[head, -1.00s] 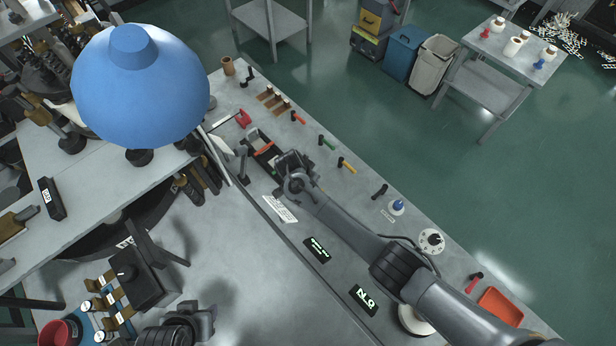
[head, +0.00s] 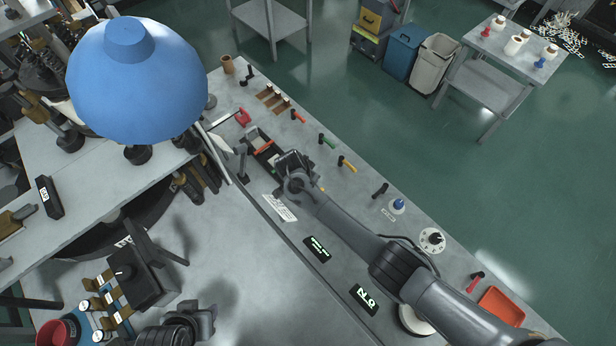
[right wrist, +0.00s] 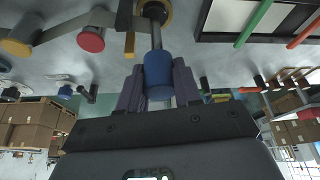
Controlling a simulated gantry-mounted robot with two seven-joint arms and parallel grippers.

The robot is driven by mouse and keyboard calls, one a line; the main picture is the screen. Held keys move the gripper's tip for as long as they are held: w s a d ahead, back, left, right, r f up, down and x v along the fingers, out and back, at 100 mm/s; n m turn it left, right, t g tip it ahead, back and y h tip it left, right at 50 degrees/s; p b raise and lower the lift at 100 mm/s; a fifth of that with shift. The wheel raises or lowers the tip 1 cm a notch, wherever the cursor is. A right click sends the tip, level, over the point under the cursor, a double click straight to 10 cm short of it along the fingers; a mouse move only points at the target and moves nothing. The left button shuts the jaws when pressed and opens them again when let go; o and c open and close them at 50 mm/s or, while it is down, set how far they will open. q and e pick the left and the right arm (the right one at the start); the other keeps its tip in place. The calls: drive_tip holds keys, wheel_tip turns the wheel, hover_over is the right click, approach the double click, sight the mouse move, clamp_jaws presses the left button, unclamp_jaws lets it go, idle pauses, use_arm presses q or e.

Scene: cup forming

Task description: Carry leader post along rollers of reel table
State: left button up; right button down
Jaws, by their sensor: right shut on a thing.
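My right gripper (right wrist: 158,92) is shut on the blue end (right wrist: 158,72) of a post, seen in the right wrist view. A grey metal rod (right wrist: 156,34) runs on from the blue end to a brass-coloured ring at the picture's top edge. I cannot tell whether the rod is inside the ring or only in front of it. In the head view my right gripper (head: 289,178) is low over the grey bench, beside a dark tray; it hides the post there. My left gripper (head: 203,322) is at the bottom edge, apart from the post; its jaws are unclear.
The dark tray (head: 250,136) has an orange bar across it. Red, green and yellow handles (head: 347,164) line the bench's far edge. A large blue dome (head: 137,90) stands at upper left. A dark box (head: 140,280) is near my left gripper. Open bench lies front centre.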

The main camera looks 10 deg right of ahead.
drive_tip(key=shift+f, duration=0.35)
idle(0.3)
drive_tip(key=c, duration=0.7)
unclamp_jaws()
drive_tip(key=o, duration=0.5)
drive_tip(key=shift+r, duration=0.1)
wheel_tip(320, 180, up, 3)
drive_tip(key=p, duration=0.3)
wheel_tip(320, 180, up, 5)
drive_tip(key=p, duration=0.4)
drive_tip(key=shift+p, duration=0.4)
